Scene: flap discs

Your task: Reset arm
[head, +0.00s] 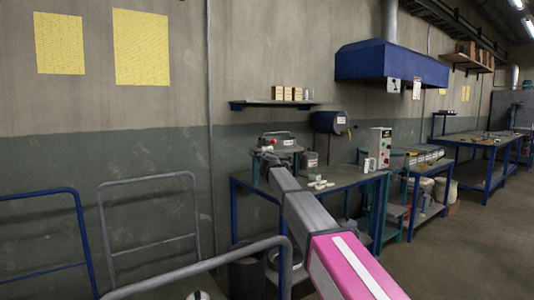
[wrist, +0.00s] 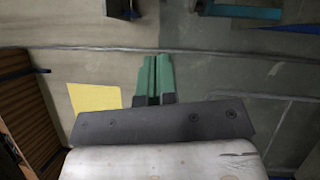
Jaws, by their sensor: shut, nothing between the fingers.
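My gripper (wrist: 155,62) shows in the wrist view as two green fingers side by side, shut with nothing between them. It points toward the grey wall and touches nothing that I can see. In the head view my arm, with grey links and a pink link, reaches from the lower right toward the workbench. My gripper cannot be made out there. No flap disc can be told for sure in either view.
A blue-framed workbench (head: 345,181) holds a grey machine (head: 279,143), a control box (head: 380,148) and small white pieces (head: 320,184). Metal rail frames (head: 150,180) stand at the left. A blue hood (head: 390,65) hangs above. Open floor (head: 460,240) lies at the right.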

